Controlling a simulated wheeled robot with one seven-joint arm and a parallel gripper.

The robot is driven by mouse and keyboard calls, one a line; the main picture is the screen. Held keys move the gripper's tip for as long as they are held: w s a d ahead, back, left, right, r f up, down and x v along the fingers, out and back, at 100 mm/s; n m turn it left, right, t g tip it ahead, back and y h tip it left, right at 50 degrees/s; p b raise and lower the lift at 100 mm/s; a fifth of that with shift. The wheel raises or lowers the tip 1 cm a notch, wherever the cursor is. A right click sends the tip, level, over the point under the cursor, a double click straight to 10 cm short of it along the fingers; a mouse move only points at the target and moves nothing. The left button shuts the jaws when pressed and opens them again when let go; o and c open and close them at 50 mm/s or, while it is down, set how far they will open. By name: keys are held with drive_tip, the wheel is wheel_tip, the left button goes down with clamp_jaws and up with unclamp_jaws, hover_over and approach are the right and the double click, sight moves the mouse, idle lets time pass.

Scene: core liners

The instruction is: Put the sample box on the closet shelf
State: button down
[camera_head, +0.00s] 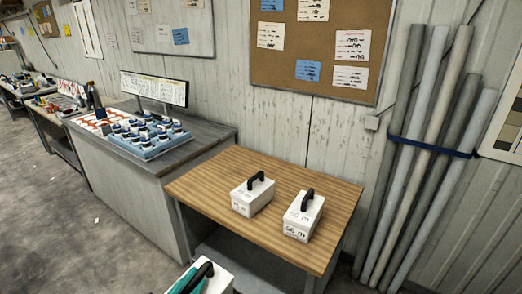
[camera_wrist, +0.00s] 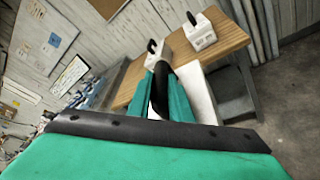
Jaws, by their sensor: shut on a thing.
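My gripper (camera_wrist: 170,98) shows green fingers in the wrist view, closed around the black handle of a white sample box (camera_wrist: 202,98). In the head view this held box (camera_head: 217,281) is at the bottom edge, cut off by the frame, in front of the wooden table. Two similar white boxes with black handles stand upright on the table, one on the left (camera_head: 252,199) and one on the right (camera_head: 302,219). They also show in the wrist view. I cannot make out a closet shelf in either view.
The wooden table (camera_head: 200,181) has bare room around its two boxes. A grey counter (camera_head: 205,150) to its left bears a blue tray of jars (camera_head: 150,153) and a display. Strapped grey tubes (camera_head: 425,150) lean on the wall at right. Open floor (camera_head: 60,220) lies at left.

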sight(211, 279)
drive_tip(key=shift+n+y, duration=0.7)
drive_tip(key=shift+y, duration=0.2)
drive_tip(key=w+f, duration=0.2)
drive_tip(key=f, duration=0.1)
drive_tip(key=w+d+f, duration=0.1)
drive_tip(key=w+f, duration=0.2)
drive_tip(key=w+d+f, duration=0.1)
drive_tip(key=w+f, duration=0.1)
drive_tip(key=f, duration=0.1)
drive_tip(key=shift+w+d+f, duration=0.15)
drive_tip(key=shift+w+f, duration=0.1)
drive_tip(key=shift+f, duration=0.05)
drive_tip(key=w+d+f+n+y, duration=0.1)
drive_tip(key=w+d+f+y, duration=0.2)
drive_tip(key=f, duration=0.8)
drive_tip(key=s+d+f, duration=0.2)
drive_tip(key=d+f, duration=0.1)
drive_tip(key=f, duration=0.3)
drive_tip(key=s+d+f+n, duration=0.1)
drive_tip(key=s+d+f, duration=0.2)
drive_tip(key=f, duration=0.4)
drive_tip(key=s+d+f, duration=0.2)
drive_tip(key=d+f, duration=0.3)
drive_tip(key=f, duration=0.1)
drive_tip(key=shift+s+f+t, duration=0.3)
drive_tip(key=shift+f+t, duration=0.05)
drive_tip(key=shift+t, duration=0.05)
drive_tip(key=shift+d, duration=0.15)
